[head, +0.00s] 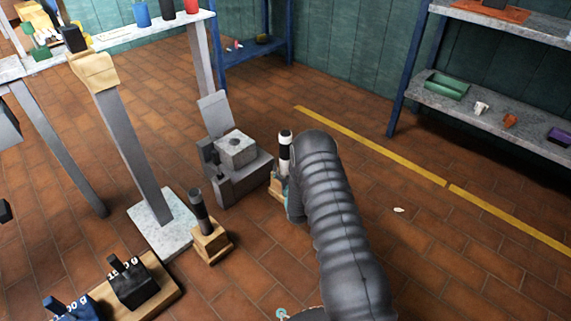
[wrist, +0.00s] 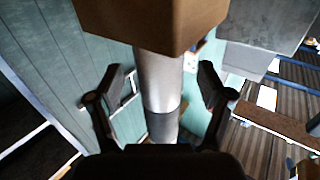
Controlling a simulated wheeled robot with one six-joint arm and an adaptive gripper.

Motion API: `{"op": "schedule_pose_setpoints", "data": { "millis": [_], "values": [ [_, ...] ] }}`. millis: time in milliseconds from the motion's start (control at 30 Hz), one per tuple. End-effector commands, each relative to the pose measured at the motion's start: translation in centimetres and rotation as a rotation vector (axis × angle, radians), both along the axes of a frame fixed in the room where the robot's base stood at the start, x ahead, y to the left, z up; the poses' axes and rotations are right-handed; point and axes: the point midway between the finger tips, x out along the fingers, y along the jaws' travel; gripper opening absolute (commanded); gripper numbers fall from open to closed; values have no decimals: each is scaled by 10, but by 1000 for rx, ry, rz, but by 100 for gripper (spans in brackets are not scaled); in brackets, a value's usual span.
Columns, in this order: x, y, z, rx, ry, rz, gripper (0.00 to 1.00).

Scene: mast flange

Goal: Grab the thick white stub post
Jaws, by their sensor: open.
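The thick white stub post (head: 284,152) stands upright on a small wooden block, just left of my arm in the head view. It shows a white middle with dark parts near its top. In the wrist view a pale grey-white post (wrist: 158,82) comes out of a brown block (wrist: 150,20), with a darker section further along. My gripper (wrist: 160,74) is open, its two fingers on either side of this post with a gap visible on both sides. In the head view my arm hides the gripper and part of the block.
A grey machine-like block (head: 238,150) stands close left of the post. A dark post (head: 200,210) on a wooden block stands further left, near a grey column (head: 130,150) on a pale base. Shelves (head: 500,115) stand at the back right. The tiled floor right of my arm is mostly clear.

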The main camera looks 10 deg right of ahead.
Motion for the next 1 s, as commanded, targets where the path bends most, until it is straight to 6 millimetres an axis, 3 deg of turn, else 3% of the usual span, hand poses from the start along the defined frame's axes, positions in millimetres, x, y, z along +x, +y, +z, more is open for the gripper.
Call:
{"op": "schedule_pose_setpoints", "data": {
  "millis": [200,433,767,1000],
  "values": [
    [20,0,0,0,0,0,79],
    [22,0,0,0,0,0,79],
    [21,0,0,0,0,0,0],
    [22,0,2,0,-2,0,0]
  ]
}}
